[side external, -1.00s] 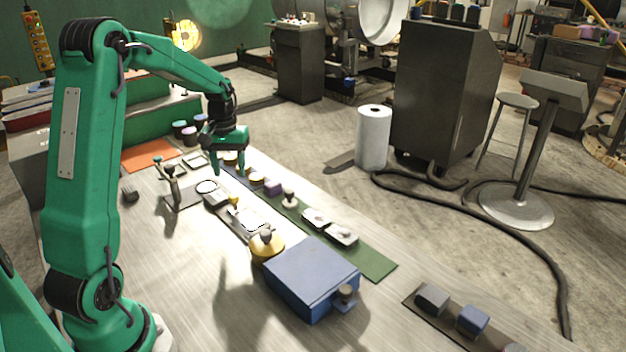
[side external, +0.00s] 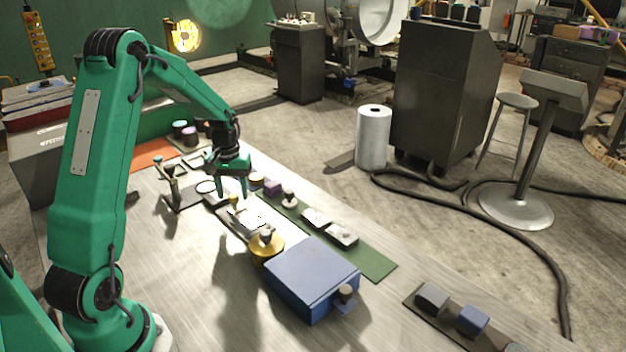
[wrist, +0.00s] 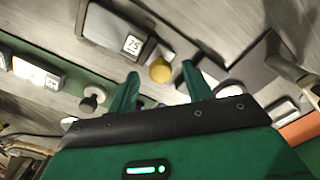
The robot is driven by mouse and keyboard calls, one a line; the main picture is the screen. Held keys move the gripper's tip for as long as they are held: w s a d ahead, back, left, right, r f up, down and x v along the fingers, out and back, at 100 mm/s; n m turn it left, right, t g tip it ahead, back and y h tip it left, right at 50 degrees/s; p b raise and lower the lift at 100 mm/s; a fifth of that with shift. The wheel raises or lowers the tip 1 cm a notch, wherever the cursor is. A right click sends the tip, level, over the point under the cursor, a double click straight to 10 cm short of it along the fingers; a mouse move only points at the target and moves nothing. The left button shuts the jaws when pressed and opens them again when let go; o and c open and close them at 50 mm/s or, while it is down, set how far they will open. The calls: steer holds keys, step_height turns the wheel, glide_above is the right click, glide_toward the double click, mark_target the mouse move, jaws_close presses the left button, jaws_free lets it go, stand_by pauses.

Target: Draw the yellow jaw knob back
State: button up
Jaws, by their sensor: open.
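The yellow jaw knob (side external: 234,201) is small and stands at the far end of a pale fixture (side external: 240,222) on the bench. In the wrist view the knob (wrist: 160,69) shows as a round yellow top. My gripper (side external: 233,193) is open above the fixture, fingers pointing down, with the knob close to its tips. In the wrist view the knob lies in the gap between the two fingertips (wrist: 159,76). I cannot tell whether either finger touches it. A display reading about 75 (wrist: 133,44) sits in a dark-framed block beside the knob.
A yellow dome (side external: 266,250) with a grey knob and a blue box (side external: 312,280) stand nearer the camera. A green strip (side external: 373,262) with several small parts runs along the right. A metal post stand (side external: 174,182) is to the left. Bare bench lies in front left.

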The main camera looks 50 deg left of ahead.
mark_target(230, 207)
steer(key=shift+f, duration=0.35)
steer(key=shift+c, duration=0.2)
jaws_close()
steer(key=shift+a, duration=1.6)
steer(key=shift+o, duration=0.2)
jaws_free()
steer(key=shift+d+r, duration=0.1)
steer(key=shift+r, duration=0.1)
